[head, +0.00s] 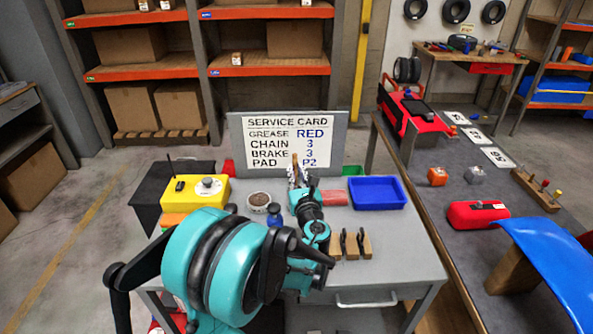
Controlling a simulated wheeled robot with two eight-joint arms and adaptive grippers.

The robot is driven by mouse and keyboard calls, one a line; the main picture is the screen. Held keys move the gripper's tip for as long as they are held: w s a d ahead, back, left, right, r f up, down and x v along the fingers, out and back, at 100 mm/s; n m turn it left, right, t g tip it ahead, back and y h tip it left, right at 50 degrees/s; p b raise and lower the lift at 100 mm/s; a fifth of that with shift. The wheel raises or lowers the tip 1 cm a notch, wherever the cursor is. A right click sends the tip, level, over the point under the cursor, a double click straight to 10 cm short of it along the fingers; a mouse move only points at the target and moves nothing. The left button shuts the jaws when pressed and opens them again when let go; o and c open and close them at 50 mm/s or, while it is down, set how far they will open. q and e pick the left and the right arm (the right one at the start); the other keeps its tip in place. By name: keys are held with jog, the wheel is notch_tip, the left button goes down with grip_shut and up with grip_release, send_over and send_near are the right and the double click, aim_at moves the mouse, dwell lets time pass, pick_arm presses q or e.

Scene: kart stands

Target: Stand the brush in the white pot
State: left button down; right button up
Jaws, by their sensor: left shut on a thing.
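My left gripper (300,184) is over the back middle of the grey work table, in front of the service card. It is shut on the brush (295,160), whose brown upper part points up against the card. The lower part of the brush is hard to make out among the fingers. A small round white pot (258,199) with something brown and grainy inside stands to the left of the gripper. I cannot tell whether the brush touches the table. My right gripper is out of view.
A blue jar (274,214) stands close left of my arm. A yellow box (195,191) is farther left, and a blue tray (377,193) lies to the right. A wooden block (351,245) with dark tools is right of my arm. The service card (290,140) stands behind.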

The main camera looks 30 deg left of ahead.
pick_arm(q)
jog(key=shift+f, duration=0.2)
jog(key=c, duration=1.4)
grip_release()
jog(key=shift+c, duration=0.2)
jog(key=v, duration=1.2)
jog(key=shift+f, duration=0.1)
